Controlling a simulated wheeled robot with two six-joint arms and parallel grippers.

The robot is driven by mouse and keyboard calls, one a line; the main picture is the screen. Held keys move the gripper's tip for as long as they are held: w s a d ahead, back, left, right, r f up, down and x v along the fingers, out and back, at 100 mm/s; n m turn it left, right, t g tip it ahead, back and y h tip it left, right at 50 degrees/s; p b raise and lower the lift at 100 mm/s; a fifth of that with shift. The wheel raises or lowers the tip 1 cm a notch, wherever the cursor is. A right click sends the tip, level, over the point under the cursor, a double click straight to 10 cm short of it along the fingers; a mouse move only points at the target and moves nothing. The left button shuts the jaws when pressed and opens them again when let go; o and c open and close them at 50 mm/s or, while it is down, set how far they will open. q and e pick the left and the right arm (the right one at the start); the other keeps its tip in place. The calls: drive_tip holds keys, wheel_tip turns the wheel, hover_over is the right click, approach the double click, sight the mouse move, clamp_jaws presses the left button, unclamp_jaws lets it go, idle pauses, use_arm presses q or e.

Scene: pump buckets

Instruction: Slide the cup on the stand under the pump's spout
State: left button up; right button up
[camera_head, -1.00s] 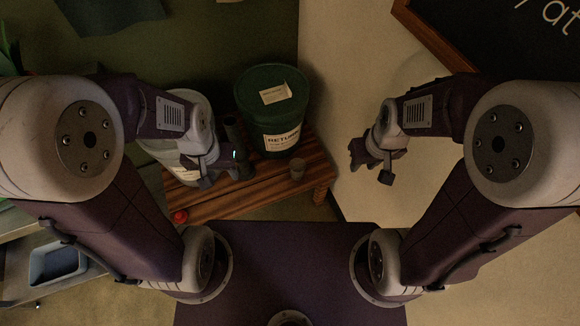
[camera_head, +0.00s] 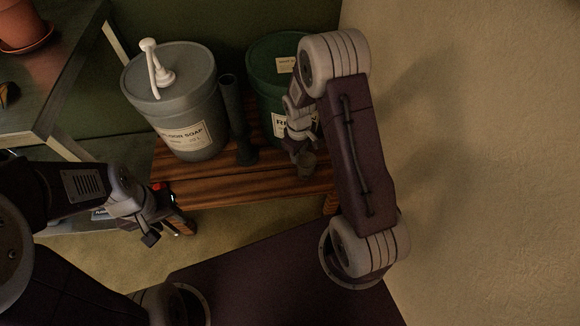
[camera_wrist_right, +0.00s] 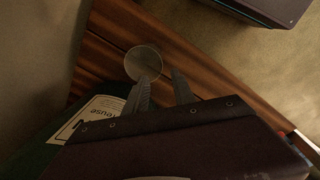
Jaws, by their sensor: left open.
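The small grey-brown cup (camera_head: 308,164) stands on the wooden slatted stand (camera_head: 250,187), near its right end, partly behind my right gripper. The pump (camera_head: 158,68) is white, on top of a grey soap bucket (camera_head: 195,108) at the stand's left. My right gripper (camera_head: 297,154) is over the stand's right part, close to the cup. In the right wrist view its fingers (camera_wrist_right: 163,78) are apart, and the cup's round top (camera_wrist_right: 143,62) lies by the left fingertip; contact cannot be told. My left gripper (camera_head: 160,228) is open and empty, off the stand's front left.
A dark upright cylinder (camera_head: 236,125) stands between the soap bucket and a green bucket (camera_head: 270,75), which my right arm partly covers. A small red object (camera_head: 158,186) is at the stand's left end. The stand's front strip left of the cup looks clear.

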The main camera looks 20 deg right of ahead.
sight(300, 170)
use_arm(q)
drive_tip(key=shift+f+b, duration=0.3)
drive_tip(key=shift+f, duration=0.5)
use_arm(e)
drive_tip(key=shift+s+d+f, duration=0.1)
drive_tip(key=shift+s+f, duration=0.05)
drive_tip(key=shift+f, duration=0.4)
drive_tip(key=shift+s+f, duration=0.15)
drive_tip(key=shift+f, duration=0.35)
drive_tip(key=shift+f, duration=0.1)
drive_tip(key=f+b, duration=0.1)
drive_tip(key=f, duration=0.2)
drive_tip(key=f+b, duration=0.1)
drive_tip(key=f, duration=0.2)
drive_tip(key=f+b, duration=0.2)
drive_tip(key=f, duration=0.1)
drive_tip(key=shift+w+d, duration=0.1)
drive_tip(key=shift+d, duration=0.15)
use_arm(q)
wheel_tip(300, 170, down, 4)
drive_tip(key=shift+f, duration=0.1)
use_arm(e)
drive_tip(key=shift+r, duration=0.1)
clamp_jaws()
